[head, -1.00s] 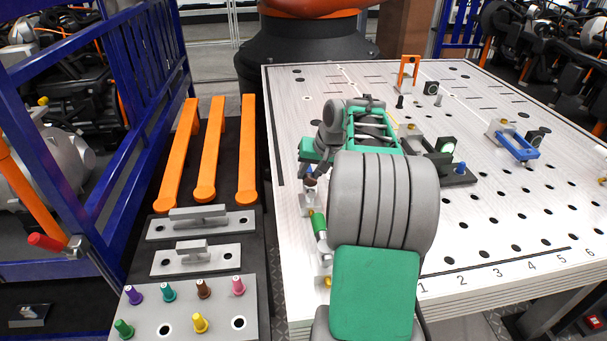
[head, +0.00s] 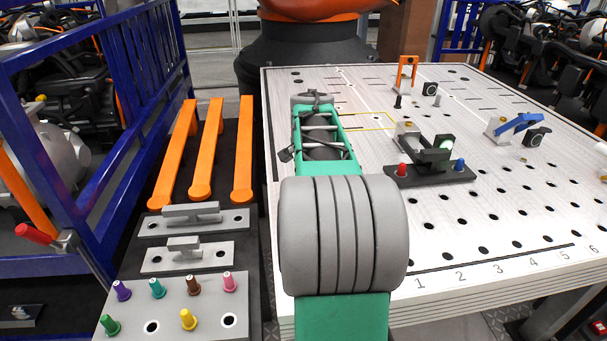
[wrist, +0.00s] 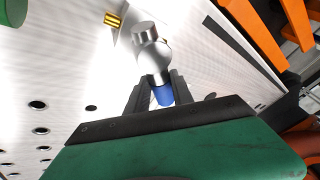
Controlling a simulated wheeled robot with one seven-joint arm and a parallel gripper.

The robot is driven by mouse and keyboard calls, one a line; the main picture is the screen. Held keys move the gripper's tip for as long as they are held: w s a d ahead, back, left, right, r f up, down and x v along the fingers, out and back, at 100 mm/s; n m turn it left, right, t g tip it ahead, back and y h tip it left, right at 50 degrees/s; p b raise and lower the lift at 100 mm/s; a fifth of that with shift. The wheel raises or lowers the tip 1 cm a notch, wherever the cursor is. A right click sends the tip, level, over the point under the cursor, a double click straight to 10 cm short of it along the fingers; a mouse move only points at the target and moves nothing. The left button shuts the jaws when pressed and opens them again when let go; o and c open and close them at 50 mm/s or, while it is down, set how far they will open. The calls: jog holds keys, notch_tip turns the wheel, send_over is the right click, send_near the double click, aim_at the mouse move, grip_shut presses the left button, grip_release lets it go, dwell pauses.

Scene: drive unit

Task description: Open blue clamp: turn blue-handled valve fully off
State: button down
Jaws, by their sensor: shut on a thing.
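In the wrist view my gripper (wrist: 160,86) is shut on the blue valve handle (wrist: 164,96), which shows between its fingers. The handle joins a round silver valve body (wrist: 151,56) just beyond the fingertips. In the head view my arm hides the fingertips and this valve. The blue clamp (head: 518,124) stands on the right side of the white table, away from my gripper, with its blue arm tilted upward to the right.
The white perforated table (head: 450,240) carries a black fixture with red and blue knobs (head: 432,165) and an orange clamp (head: 406,72). To the left lie orange bars (head: 207,150) and a grey plate (head: 215,318) with coloured pegs. A blue frame (head: 90,110) stands at far left.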

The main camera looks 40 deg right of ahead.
jog(key=m, duration=0.1)
jog(key=s+m+g, duration=0.1)
jog(key=m, duration=0.1)
jog(key=m+h, duration=0.1)
jog(key=shift+s+a+m+g, duration=0.25)
jog(key=shift+m+g, duration=0.05)
jog(key=shift+g, duration=0.1)
jog(key=shift+s+a+m+g, duration=0.2)
jog(key=shift+s+m+g, duration=0.2)
jog(key=shift+m, duration=0.55)
jog(key=shift+s+a+m+g, duration=0.2)
jog(key=shift+m+g, duration=0.3)
jog(key=shift+m, duration=0.45)
jog(key=shift+s, duration=0.1)
jog(key=c, duration=1.5)
grip_release()
jog(key=shift+c, duration=0.2)
jog(key=o, duration=0.3)
jog(key=shift+a, duration=0.2)
jog(key=shift+o, duration=0.7)
jog(key=shift+d, duration=0.2)
jog(key=shift+r, duration=0.1)
